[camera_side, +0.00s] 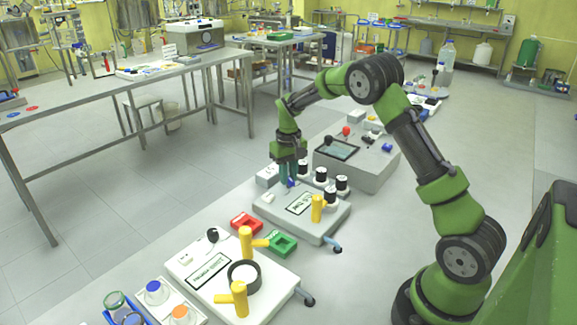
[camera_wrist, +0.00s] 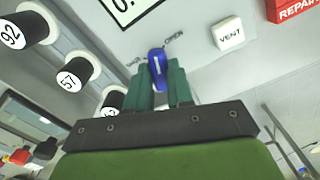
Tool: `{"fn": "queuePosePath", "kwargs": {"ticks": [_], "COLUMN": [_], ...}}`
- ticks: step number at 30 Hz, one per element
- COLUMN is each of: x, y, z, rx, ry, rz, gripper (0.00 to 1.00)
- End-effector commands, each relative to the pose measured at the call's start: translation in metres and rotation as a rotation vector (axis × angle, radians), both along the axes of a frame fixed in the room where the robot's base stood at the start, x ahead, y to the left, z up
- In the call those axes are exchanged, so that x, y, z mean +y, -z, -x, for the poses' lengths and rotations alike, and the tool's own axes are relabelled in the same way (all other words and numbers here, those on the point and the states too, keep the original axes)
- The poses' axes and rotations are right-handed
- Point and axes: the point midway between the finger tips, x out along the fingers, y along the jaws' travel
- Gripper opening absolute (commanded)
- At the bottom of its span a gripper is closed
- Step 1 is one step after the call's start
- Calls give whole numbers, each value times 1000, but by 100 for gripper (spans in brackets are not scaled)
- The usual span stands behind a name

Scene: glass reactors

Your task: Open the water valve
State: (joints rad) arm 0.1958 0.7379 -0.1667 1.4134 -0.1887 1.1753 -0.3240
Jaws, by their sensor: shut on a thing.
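A small blue valve knob (camera_wrist: 157,58) with a white line on it sits on the white panel, with a label reading OPEN beside it; another label left of it is hard to read. My gripper (camera_wrist: 155,85) has its green fingers closed on both sides of the knob. In the side view my gripper (camera_side: 288,180) points down at the back left of the white panel box (camera_side: 322,232), and a bit of the blue knob (camera_side: 291,183) shows at its tips. The fingers hide part of the knob, and I cannot tell its exact angle.
Black knobs with white numbered tops (camera_wrist: 75,68) stand close left of the gripper. A white VENT button (camera_wrist: 228,36) and a red REPAIR block (camera_wrist: 291,8) lie to the right. A yellow handle (camera_side: 317,208) stands on the panel. A grey console (camera_side: 365,165) is behind it.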

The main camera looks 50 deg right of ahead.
Motion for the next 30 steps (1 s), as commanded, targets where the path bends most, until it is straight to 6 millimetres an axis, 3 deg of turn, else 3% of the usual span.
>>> {"fn": "queuePosePath", "kwargs": {"ticks": [15, 30], "x": [0, 0], "y": [-1, -1], "z": [0, 0], "rx": [-2, -2], "ry": [346, 415], "rz": [1, 0], "gripper": [0, 0]}}
